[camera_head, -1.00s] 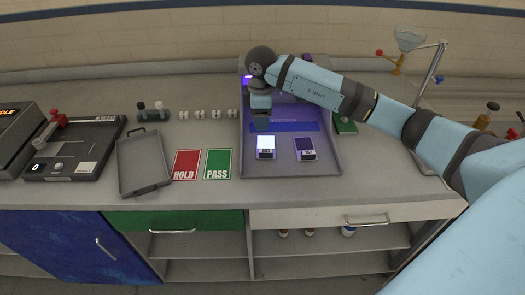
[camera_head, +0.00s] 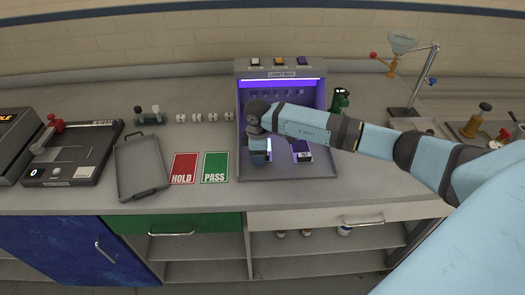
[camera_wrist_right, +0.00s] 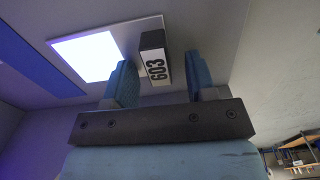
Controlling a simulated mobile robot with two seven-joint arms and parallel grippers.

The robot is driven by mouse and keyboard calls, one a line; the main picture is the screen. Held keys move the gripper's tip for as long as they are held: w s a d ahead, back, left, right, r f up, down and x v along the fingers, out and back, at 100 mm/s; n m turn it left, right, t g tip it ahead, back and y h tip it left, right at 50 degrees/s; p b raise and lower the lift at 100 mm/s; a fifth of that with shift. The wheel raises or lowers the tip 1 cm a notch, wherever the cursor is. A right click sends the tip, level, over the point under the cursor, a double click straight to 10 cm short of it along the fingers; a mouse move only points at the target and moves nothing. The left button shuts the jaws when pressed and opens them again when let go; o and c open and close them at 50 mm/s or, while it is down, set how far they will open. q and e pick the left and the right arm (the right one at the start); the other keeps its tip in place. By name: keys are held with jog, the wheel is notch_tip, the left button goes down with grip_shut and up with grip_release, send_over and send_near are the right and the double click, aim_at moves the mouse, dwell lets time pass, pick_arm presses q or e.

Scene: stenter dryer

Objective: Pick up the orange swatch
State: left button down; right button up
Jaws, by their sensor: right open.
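No swatch looks orange under the violet light. In the light box (camera_head: 326,174) two swatch cards lie on the floor. The left one is mostly hidden behind my right gripper (camera_head: 259,157). The right wrist view shows a card with a glowing white square (camera_wrist_right: 88,56) and a dark grip block labelled 603 (camera_wrist_right: 155,62). My right gripper (camera_wrist_right: 160,82) is open, its fingers on either side of that block, with gaps visible. The right card (camera_head: 302,152) is dark violet and partly hidden by my arm. My left gripper is not in view.
A red HOLD card (camera_head: 183,168) and a green PASS card (camera_head: 216,167) lie left of the box. A grey tray (camera_head: 141,168) and a scale-like device (camera_head: 72,155) stand further left. A green bottle (camera_head: 340,101) is right of the box.

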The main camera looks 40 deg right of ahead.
grip_shut()
jog(key=shift+r, duration=0.1)
